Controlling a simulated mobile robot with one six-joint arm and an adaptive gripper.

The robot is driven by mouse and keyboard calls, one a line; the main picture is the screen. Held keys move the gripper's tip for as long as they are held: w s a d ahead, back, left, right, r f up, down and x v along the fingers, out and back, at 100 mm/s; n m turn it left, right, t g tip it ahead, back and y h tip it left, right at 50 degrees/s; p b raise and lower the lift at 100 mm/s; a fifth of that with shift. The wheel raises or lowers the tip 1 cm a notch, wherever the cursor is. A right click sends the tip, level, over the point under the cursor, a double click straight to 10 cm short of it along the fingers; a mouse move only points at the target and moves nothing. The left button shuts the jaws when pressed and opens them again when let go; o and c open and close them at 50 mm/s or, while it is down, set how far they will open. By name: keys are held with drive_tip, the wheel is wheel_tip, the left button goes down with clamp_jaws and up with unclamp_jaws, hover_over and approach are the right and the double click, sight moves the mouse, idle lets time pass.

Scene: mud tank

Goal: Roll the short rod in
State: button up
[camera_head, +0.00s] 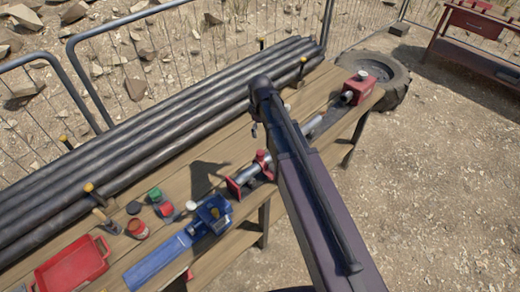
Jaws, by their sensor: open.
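My dark purple arm (325,210) reaches up from the lower right and crosses over the bench. I cannot make out my gripper or its jaws. A short grey metal cylinder (248,172), which may be the short rod, lies by red supports (233,187) left of the arm. Another grey piece (312,126) shows right of the arm, in line with a red block (361,86) at the bench's far end. The arm hides the stretch between them.
Long dark pipes (150,135) lie along the wooden bench's (185,178) back side. A blue tool (158,263), red tray (72,266) and several small cans (138,228) stand at the left. A tyre (385,75) lies beyond the bench. Gravel (440,180) at right is clear.

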sight(260, 152)
drive_tip(key=shift+w+a+f, duration=0.1)
drive_tip(key=shift+a+f, duration=0.05)
idle(0.4)
wheel_tip(260, 152, down, 13)
drive_tip(key=b, duration=1.4)
drive_tip(key=shift+f, duration=0.2)
clamp_jaws()
idle(0.4)
